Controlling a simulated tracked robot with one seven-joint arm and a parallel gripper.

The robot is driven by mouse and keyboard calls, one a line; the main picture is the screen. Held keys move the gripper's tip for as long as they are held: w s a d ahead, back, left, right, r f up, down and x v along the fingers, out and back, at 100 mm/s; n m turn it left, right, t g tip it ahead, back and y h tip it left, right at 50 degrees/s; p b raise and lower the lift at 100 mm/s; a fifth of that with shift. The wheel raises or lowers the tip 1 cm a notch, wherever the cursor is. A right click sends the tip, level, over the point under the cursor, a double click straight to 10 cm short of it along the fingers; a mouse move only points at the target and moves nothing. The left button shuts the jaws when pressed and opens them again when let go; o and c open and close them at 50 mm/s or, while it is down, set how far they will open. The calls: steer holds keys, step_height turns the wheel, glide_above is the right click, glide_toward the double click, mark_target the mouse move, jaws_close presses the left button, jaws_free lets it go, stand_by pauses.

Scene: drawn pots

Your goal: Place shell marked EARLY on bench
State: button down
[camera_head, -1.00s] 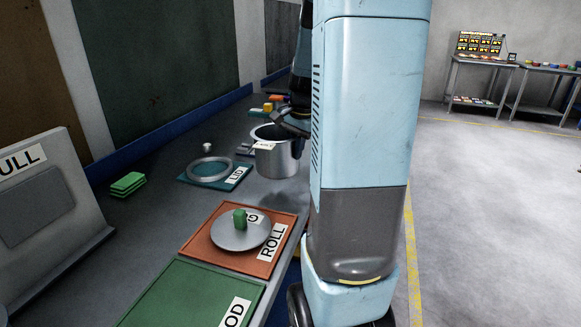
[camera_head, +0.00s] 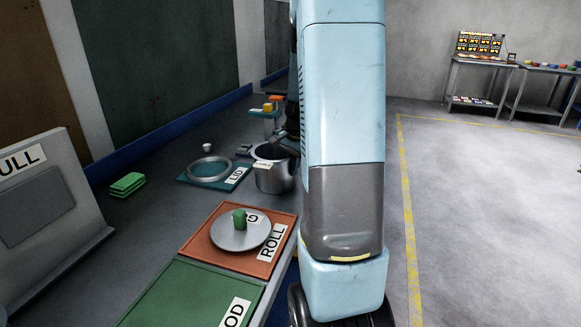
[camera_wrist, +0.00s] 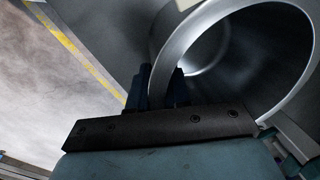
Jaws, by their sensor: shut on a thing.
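The bench (camera_head: 160,215) is dark grey.
A teal tray (camera_head: 236,183) holds a metal ring (camera_head: 209,160). A red tray marked ROLL (camera_head: 268,259) holds a round lid (camera_head: 240,236) with a green knob. A green tray (camera_head: 190,290) lies in front. Green blocks (camera_head: 127,184) and a grey stand (camera_head: 50,205) are left.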

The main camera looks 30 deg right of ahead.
steer(key=shift+f, duration=0.1)
steer(key=c, duration=1.1)
jaws_free()
step_height(320, 180, up, 12)
steer(key=s+f, duration=0.1)
steer(key=s, duration=0.1)
steer(key=s+a+r+n+t, duration=0.1)
steer(key=s+a+r+n, duration=0.25)
steer(key=a, duration=0.25)
steer(key=s+a+r+n+t, duration=0.1)
steer(key=s+a+r+n, duration=0.25)
steer(key=a, duration=0.35)
steer(key=s+a+n, duration=0.2)
steer(key=s+a, duration=0.1)
steer(key=s, duration=0.1)
steer(key=s+a+n+t, duration=0.1)
steer(key=s+a+n, duration=0.1)
steer(key=s+a, duration=0.1)
steer(key=s+a+n+t, duration=0.1)
steer(key=s+a+n, duration=0.1)
steer(key=s, duration=0.3)
steer(key=shift+s+a+r+n+h, duration=0.15)
steer(key=shift+a+r+n+h, duration=0.15)
steer(key=shift+a+h, duration=0.1)
